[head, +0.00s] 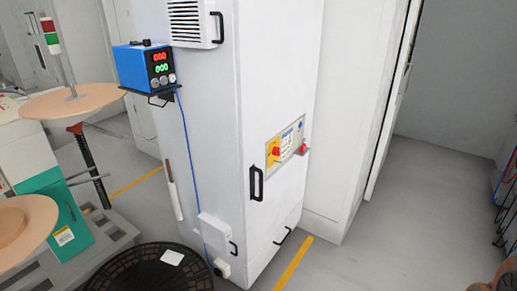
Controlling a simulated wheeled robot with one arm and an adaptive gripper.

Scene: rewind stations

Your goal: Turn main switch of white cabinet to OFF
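The white cabinet (274,95) stands upright in the middle of the head view. The main switch (275,152) on this panel is a red knob on a yellow plate, at the panel's left part. The knob is too small to tell which position it is in. A second red part (304,148) sits at the panel's lower right edge. My gripper is not in view.
A blue power unit (144,66) with lit displays sits on a bracket at the cabinet's left side. A black round mesh item (120,275) stands at the bottom. Tan discs (75,101) are at left. A door frame (385,110) and free grey floor (420,190) lie right.

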